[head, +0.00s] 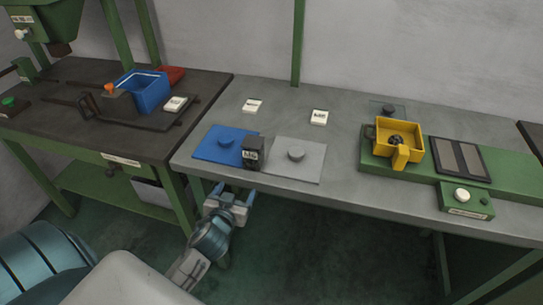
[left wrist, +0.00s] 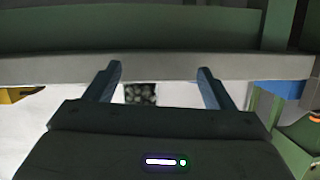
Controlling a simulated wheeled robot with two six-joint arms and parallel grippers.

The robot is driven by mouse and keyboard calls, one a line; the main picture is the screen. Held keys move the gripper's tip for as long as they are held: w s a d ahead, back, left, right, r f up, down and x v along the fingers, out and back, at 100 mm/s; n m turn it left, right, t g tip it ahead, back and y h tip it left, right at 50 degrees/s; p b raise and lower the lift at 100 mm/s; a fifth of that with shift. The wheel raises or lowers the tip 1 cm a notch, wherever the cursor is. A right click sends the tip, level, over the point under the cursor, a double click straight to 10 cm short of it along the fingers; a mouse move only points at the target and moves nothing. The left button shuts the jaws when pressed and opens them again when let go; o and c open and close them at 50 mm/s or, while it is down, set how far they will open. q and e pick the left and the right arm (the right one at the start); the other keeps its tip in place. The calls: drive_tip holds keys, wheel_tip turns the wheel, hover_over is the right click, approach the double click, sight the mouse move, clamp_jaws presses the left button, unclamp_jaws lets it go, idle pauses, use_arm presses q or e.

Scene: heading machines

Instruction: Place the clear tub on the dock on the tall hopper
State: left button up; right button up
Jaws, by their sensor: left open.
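My left gripper (head: 232,194) is open and empty in front of the middle table's front edge, below the table top. In the left wrist view its two fingers (left wrist: 160,76) stand apart. A small dark box with a white label (head: 252,152) stands near that edge, between the blue and grey plates; I cannot tell whether this is the clear tub. A dark, pebbly patch (left wrist: 141,93) shows between the fingers in the left wrist view. The green tall hopper (head: 45,20) is at the upper left, partly cut off. My right gripper is not in view.
A blue plate (head: 208,147) and a grey plate (head: 310,170), both with knobs, lie on the table. A blue tub (head: 152,97) stands on the left bench (head: 60,125).

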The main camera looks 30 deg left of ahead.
sight(249, 152)
use_arm(q)
drive_tip(key=w+r+t, duration=0.1)
drive_tip(key=w+r, duration=0.1)
drive_tip(key=r, duration=0.1)
drive_tip(key=w+r+t+p, duration=0.1)
drive_tip(key=w+r, duration=0.1)
drive_tip(key=r, duration=0.1)
drive_tip(key=w+r+t, duration=0.1)
drive_tip(key=w+r, duration=0.1)
drive_tip(key=r, duration=0.2)
drive_tip(key=shift+w+d+t+h+p, duration=0.3)
drive_tip(key=shift+d+p, duration=0.1)
drive_tip(key=shift+w+a+f, duration=0.1)
drive_tip(key=shift+w+f, duration=0.05)
drive_tip(key=shift+w, duration=0.15)
drive_tip(key=p+x, duration=0.2)
drive_tip(key=x, duration=0.3)
drive_tip(key=shift+p, duration=0.4)
drive_tip(key=shift+w, duration=0.25)
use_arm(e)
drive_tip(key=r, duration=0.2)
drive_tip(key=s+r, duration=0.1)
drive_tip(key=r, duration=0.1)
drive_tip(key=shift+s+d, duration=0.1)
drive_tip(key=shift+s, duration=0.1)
use_arm(q)
drive_tip(key=shift+s, duration=0.1)
drive_tip(key=shift+c, duration=0.5)
